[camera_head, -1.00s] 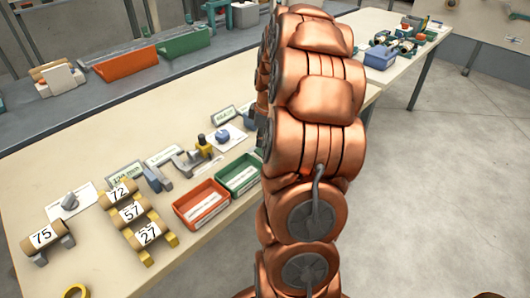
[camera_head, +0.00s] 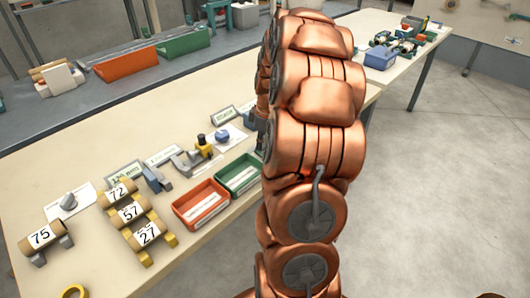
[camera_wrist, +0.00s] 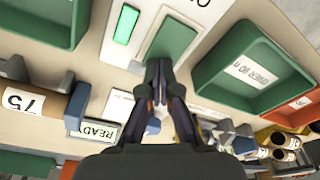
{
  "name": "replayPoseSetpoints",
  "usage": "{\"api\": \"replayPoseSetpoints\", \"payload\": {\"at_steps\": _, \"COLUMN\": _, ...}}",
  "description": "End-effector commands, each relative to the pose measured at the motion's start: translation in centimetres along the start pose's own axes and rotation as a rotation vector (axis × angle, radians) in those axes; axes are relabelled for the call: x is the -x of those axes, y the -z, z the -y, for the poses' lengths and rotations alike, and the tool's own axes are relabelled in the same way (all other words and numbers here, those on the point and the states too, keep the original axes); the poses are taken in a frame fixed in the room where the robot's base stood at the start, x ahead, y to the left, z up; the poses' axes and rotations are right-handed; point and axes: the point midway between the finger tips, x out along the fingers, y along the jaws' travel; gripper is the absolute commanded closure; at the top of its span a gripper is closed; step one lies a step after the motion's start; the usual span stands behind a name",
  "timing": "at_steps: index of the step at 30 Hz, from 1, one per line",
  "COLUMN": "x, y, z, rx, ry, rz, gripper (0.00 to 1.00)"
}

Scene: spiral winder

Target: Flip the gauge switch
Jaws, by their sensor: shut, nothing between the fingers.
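A green rocker switch (camera_wrist: 172,42) sits in a pale panel in the wrist view, with a lit green lamp (camera_wrist: 126,24) to its left. My gripper (camera_wrist: 158,70) is shut and empty, its fingertips at the near end of the rocker. I cannot tell whether they touch it. In the head view my copper arm hides the switch and most of the gripper. A display reading READY (camera_wrist: 95,130) lies left of the fingers in the wrist view.
A green bin (camera_wrist: 214,98) marked OVER 90 is close right of the fingers. The orange bin (camera_head: 180,212) and numbered rolls (camera_head: 128,213) stand on the table (camera_head: 75,160). A roll marked 75 (camera_head: 40,238) is at the table's left.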

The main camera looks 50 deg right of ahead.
Motion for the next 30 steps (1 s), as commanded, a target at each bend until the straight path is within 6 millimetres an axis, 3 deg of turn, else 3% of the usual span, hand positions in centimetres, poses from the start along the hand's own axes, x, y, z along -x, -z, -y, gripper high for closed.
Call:
{"api": "replayPoseSetpoints", "payload": {"at_steps": 14, "x": -0.3, "y": -0.1, "z": 0.0, "rx": 0.0, "ry": 0.001, "rz": 0.0, "gripper": 1.0}}
{"api": "replayPoseSetpoints", "payload": {"at_steps": 30, "x": 2.7, "y": 0.5, "z": 0.0, "rx": 0.0, "ry": 0.0, "rz": 0.0, "gripper": 1.0}}
